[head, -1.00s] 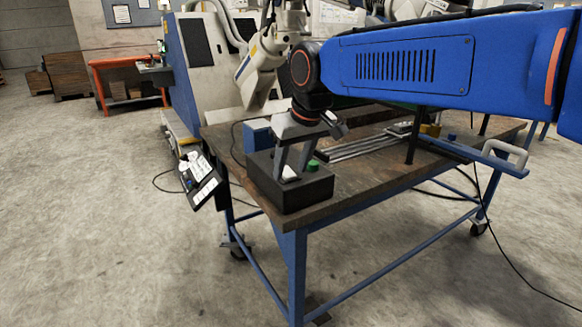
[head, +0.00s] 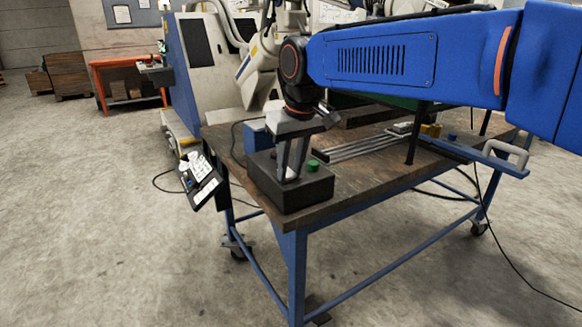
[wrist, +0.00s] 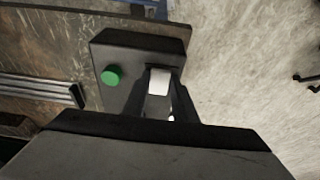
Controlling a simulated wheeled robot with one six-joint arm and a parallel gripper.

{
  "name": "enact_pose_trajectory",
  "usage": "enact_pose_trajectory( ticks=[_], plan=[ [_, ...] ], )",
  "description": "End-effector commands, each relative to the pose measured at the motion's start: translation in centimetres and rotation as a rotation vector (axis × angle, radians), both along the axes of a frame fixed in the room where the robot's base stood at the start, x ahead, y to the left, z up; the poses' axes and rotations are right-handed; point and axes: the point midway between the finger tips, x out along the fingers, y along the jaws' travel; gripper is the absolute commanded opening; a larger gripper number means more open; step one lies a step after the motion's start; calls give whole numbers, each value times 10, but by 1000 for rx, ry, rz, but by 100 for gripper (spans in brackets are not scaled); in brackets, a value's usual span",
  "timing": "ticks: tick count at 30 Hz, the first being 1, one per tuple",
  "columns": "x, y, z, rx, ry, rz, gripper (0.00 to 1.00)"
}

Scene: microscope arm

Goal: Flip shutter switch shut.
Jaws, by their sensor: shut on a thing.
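The shutter switch is a pale, white-grey lever (wrist: 158,82) on top of a black box (head: 305,192) at the near corner of the workbench. My gripper (head: 289,174) points down over the box, its fingers close together with the switch between them. In the wrist view the fingers (wrist: 160,95) lie on both sides of the pale lever. The lower part of the lever is hidden by the fingers. A round green button (head: 313,166) sits on the same box beside the fingers; it also shows in the wrist view (wrist: 112,75).
The brown workbench (head: 350,185) has blue legs. Metal rods (head: 365,147) lie on it behind the box. A blue block (head: 258,134) stands at the box's far left. A tilted control panel (head: 200,180) hangs off the left edge. A pale handle (head: 506,150) is at the right.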

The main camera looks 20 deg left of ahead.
Motion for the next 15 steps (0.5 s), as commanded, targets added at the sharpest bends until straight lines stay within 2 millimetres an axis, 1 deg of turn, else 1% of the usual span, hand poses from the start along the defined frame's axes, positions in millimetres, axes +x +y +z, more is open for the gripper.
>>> enact_pose_trajectory(
  ticks=[9, 15],
  plan=[
    [5, 7, 2, -143, 122, 0, 3],
    [6, 8, 3, -196, 168, 0, 3]
  ],
)
